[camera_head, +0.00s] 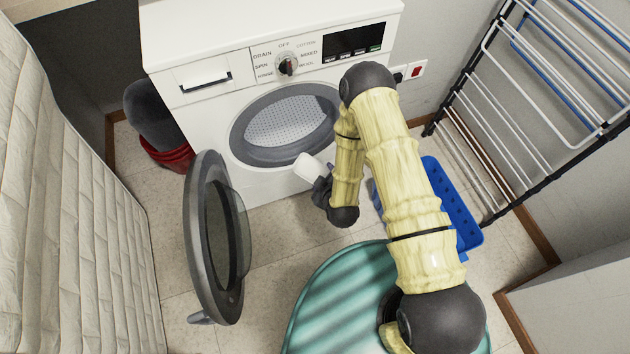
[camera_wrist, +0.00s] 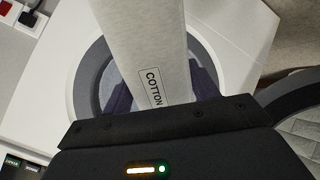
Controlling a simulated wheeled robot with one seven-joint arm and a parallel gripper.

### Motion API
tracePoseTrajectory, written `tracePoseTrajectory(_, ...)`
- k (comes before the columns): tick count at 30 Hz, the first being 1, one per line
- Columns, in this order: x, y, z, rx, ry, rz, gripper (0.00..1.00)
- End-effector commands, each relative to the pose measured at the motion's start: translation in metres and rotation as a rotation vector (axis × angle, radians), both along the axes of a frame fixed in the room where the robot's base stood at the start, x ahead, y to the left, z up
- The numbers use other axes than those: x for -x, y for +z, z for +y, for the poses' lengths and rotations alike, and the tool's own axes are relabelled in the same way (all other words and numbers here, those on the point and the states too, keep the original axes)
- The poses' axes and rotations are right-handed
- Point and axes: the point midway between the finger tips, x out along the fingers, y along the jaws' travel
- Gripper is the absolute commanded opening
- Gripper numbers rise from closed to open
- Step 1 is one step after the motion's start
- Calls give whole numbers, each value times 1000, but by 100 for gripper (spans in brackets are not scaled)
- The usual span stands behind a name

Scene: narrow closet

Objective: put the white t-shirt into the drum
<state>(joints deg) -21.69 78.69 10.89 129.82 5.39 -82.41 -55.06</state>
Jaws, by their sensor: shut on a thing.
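The white t-shirt (camera_head: 308,167) is a folded bundle at the end of my gripper (camera_head: 319,183). In the wrist view the t-shirt (camera_wrist: 150,45) carries a label reading COTTON and sits between the dark fingers. My gripper is shut on it. The washing machine (camera_head: 215,125) has a round opening with the perforated drum (camera_head: 285,122) visible inside. The t-shirt is in front of the machine, near the lower right of the opening, outside the drum. The washer door (camera_head: 194,240) stands wide open to the left. My forearm covers the right edge of the opening.
A blue basket (camera_head: 462,215) lies on the floor at right, partly behind my arm. A drying rack (camera_head: 490,120) stands against the right wall. A red bucket (camera_head: 168,155) is left of the machine. A quilted mattress (camera_head: 70,200) lines the left side.

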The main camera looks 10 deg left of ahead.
Motion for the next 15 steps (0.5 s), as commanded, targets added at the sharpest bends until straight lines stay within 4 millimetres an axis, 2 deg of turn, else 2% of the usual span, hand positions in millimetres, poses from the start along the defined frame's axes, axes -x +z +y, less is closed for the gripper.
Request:
tracePoseTrajectory(1, 11, 7, 4, -15, 27, -25, 33)
tracePoseTrajectory(6, 37, 25, 16, -66, 95, -120, 33)
tracePoseTrajectory(10, 46, 32, 19, -85, 112, -156, 33)
tracePoseTrajectory(15, 47, 32, 19, -88, 115, -163, 33)
